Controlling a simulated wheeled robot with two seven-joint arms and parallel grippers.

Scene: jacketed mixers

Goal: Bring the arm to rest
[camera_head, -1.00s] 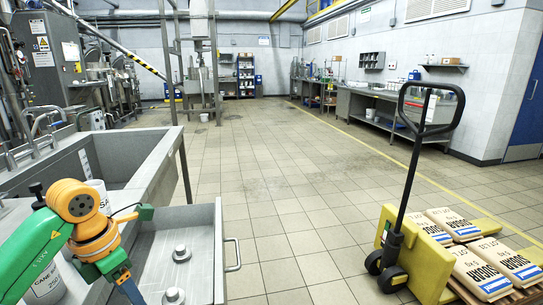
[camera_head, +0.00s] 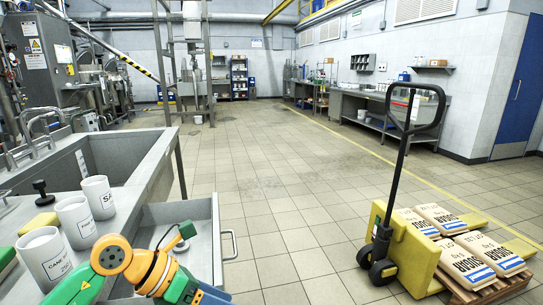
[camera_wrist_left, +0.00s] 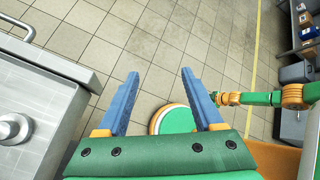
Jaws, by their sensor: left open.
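My left arm, green and orange, comes in at the bottom left of the head view, and blue parts of its gripper (camera_head: 212,296) show at the bottom edge. In the left wrist view the two blue fingers of my left gripper (camera_wrist_left: 158,76) stand wide apart with nothing between them. Tiled floor shows beyond the fingertips. The gripper is to the right of the open drawer's edge in the wrist view. My right gripper cannot be made out.
An open grey drawer (camera_head: 217,262) juts out below the sink counter and holds a round metal knob-like piece (camera_wrist_left: 12,129). White labelled canisters (camera_head: 76,222) stand on the counter. A pallet truck (camera_head: 410,262) with sugar sacks (camera_head: 470,256) is at right. The middle floor is clear.

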